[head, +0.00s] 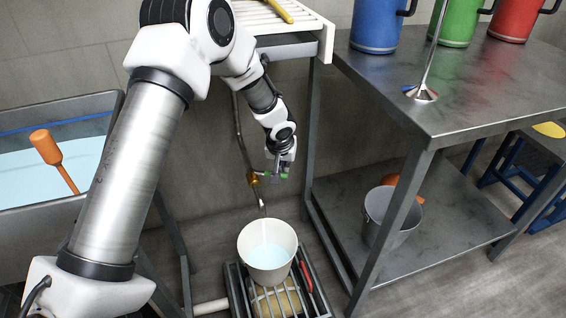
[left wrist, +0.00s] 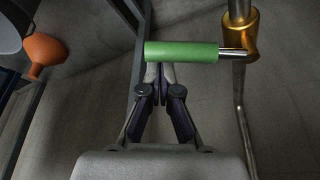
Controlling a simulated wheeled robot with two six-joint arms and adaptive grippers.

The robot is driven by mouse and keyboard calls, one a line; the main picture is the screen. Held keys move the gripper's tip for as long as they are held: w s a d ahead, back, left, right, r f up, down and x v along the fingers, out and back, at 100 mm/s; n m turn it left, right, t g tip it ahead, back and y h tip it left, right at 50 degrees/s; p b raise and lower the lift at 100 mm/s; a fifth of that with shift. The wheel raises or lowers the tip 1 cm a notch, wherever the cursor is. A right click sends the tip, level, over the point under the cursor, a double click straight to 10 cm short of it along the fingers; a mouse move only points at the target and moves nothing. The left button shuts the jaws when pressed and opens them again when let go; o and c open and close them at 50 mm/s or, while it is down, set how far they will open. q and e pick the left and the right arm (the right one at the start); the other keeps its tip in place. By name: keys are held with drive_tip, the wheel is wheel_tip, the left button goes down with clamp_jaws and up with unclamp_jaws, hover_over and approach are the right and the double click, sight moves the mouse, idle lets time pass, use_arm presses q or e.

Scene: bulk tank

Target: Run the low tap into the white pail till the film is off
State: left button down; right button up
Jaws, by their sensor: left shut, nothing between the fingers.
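The low tap has a brass body (head: 253,178) on a thin pipe, and its spout (head: 262,204) points down at the white pail (head: 268,278). The pail stands upright under it with pale blue liquid (head: 268,257) inside. A pale streak seems to run from the spout into it. I cannot make out any film. In the left wrist view the tap's green handle (left wrist: 181,52) sticks out sideways from the brass body (left wrist: 238,38). My left gripper (head: 279,168) is shut and empty; its fingertips (left wrist: 160,72) are right at the handle, contact unclear. My right gripper is not in view.
The pail stands on a floor grate (head: 238,296). A tank (head: 40,202) of pale blue liquid with an orange-headed tool (head: 46,147) is at left. A steel table (head: 470,90) at right bears coloured jugs, with a grey bucket (head: 388,232) on its lower shelf.

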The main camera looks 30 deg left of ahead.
use_arm(q)
drive_tip(key=shift+s+d+m+h, duration=0.2)
drive_tip(key=shift+s+m, duration=0.2)
drive_tip(key=shift+m, duration=0.2)
drive_tip(key=shift+s+d+m+h, duration=0.2)
drive_tip(key=shift+s+m, duration=0.2)
drive_tip(key=shift+m, duration=0.2)
